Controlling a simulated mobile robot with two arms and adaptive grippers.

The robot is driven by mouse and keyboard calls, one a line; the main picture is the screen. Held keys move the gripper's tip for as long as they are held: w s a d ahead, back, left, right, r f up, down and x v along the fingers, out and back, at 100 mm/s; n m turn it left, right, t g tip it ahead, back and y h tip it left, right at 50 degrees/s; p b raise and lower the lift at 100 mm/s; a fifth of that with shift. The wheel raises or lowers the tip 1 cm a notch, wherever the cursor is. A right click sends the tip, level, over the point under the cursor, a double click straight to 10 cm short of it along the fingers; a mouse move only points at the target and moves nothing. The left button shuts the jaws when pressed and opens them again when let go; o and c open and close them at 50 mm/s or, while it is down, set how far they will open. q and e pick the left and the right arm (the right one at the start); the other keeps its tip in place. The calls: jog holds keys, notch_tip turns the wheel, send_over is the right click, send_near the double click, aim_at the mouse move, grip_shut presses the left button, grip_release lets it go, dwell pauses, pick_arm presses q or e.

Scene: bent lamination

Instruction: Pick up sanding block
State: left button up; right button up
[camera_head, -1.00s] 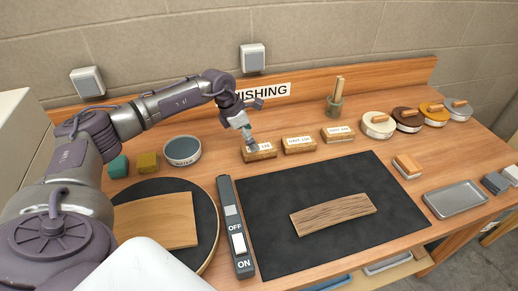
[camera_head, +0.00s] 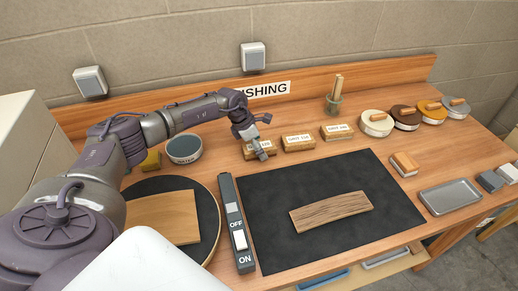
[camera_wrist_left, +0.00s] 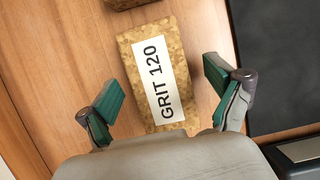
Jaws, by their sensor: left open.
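A cork-coloured sanding block (camera_head: 249,152) labelled GRIT 120 is the leftmost of three in a row behind the black mat. My left gripper (camera_head: 262,153) is over it and partly hides it in the head view. In the left wrist view the block (camera_wrist_left: 150,45) lies between the spread fingers of my open left gripper (camera_wrist_left: 163,88), with visible gaps on both sides; contact is not seen. The middle block (camera_head: 298,143) and the right block (camera_head: 336,132) also carry grit labels, too small to read surely. My right gripper is not in view.
The black mat (camera_head: 270,235) holds a curved wood piece (camera_head: 331,211). An ON/OFF switch box (camera_head: 236,222) stands left of it. A dark round disc (camera_head: 208,200) bears a wood panel (camera_head: 165,217). A water bowl (camera_head: 184,149) and a yellow block (camera_head: 151,161) are left of the row.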

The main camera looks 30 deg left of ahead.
pick_arm(q)
jog(key=shift+f, duration=0.25)
dwell(0.4)
jog(key=c, duration=1.2)
